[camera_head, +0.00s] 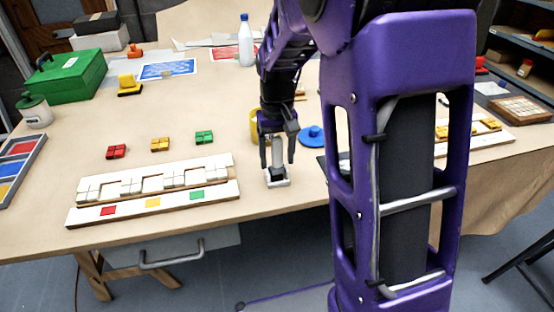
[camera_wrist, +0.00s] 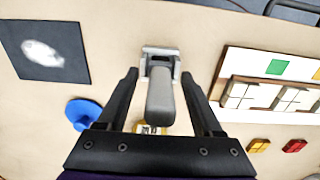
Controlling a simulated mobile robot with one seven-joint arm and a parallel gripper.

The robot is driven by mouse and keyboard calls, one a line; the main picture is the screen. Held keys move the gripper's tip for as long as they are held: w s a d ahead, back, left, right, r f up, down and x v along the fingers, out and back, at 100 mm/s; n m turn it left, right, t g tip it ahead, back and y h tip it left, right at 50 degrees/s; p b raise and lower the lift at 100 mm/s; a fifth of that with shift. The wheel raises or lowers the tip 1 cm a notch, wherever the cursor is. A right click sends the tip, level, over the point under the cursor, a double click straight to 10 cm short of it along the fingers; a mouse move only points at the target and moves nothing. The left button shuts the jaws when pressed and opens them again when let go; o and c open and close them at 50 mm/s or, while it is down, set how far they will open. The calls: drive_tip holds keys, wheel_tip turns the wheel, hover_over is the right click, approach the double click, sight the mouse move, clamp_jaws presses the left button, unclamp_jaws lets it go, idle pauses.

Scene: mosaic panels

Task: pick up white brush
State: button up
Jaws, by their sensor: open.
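The white brush (camera_head: 277,183) stands on the table near its front edge, with a pale block-like base and an upright grey handle. In the wrist view its handle (camera_wrist: 160,100) points up toward the camera, with the base (camera_wrist: 161,56) beyond it. My gripper (camera_head: 278,161) points down over the brush. In the wrist view my gripper (camera_wrist: 158,75) is open, with one finger on each side of the handle and a visible gap on both sides. In the head view the fingers partly hide the handle.
A mosaic panel (camera_head: 150,203) with red, yellow and green squares lies left of the brush. A blue round-based tool (camera_head: 312,135) sits to its right, and a yellow container (camera_head: 254,124) is behind my gripper. A dark square sheet (camera_wrist: 45,50) shows in the wrist view.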

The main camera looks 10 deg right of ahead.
sight(277, 137)
drive_tip(key=shift+c, duration=0.3)
clamp_jaws()
wheel_tip(277, 137, up, 10)
drive_tip(key=shift+r+p, duration=0.1)
drive_tip(key=shift+p, duration=0.7)
